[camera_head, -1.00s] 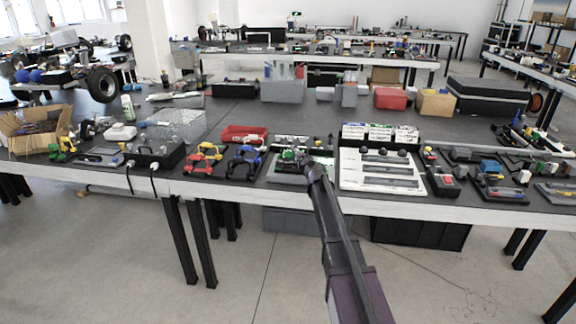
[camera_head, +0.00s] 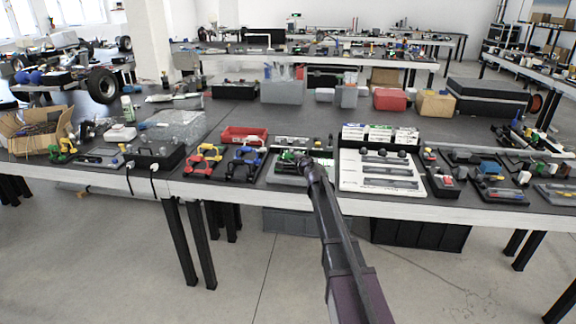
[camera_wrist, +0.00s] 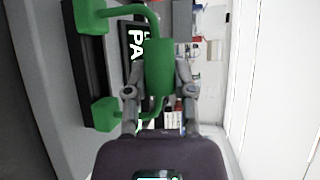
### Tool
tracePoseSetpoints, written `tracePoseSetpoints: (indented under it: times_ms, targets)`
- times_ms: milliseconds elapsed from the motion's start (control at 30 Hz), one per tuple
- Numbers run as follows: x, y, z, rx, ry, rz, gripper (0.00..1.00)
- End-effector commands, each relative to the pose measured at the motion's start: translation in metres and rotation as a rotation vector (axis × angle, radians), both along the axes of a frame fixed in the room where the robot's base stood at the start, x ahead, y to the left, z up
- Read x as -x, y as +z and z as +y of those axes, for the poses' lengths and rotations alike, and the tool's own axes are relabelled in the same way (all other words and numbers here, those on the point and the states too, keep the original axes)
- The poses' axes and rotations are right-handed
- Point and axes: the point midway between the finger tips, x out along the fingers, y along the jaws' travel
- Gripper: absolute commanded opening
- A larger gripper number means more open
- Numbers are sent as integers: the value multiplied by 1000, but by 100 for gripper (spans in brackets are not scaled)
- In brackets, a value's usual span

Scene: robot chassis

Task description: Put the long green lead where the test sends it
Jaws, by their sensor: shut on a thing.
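The green lead (camera_wrist: 158,68) fills the upper middle of the wrist view. It has a thick green body with thin green cables running to two green end blocks, one at the upper left (camera_wrist: 90,15) and one at the lower left (camera_wrist: 104,115). My gripper (camera_wrist: 160,88) is shut on the body, with one grey finger on each side. In the head view my gripper (camera_head: 303,162) is over the grey tester pad (camera_head: 285,172), and a little green shows there.
A white board (camera_head: 348,181) with labelled white boxes and dark slots stands right of my gripper. Red and blue leads (camera_head: 205,158) lie to the left, near a red tray (camera_head: 232,136). More parts crowd the bench at right.

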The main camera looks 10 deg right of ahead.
Motion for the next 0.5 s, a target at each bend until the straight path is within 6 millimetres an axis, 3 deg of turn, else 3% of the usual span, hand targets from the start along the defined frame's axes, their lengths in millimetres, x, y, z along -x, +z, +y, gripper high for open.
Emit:
tracePoseSetpoints:
  times_ms: [500]
  targets:
    - [0, 11, 0, -1, 0, 0, 0]
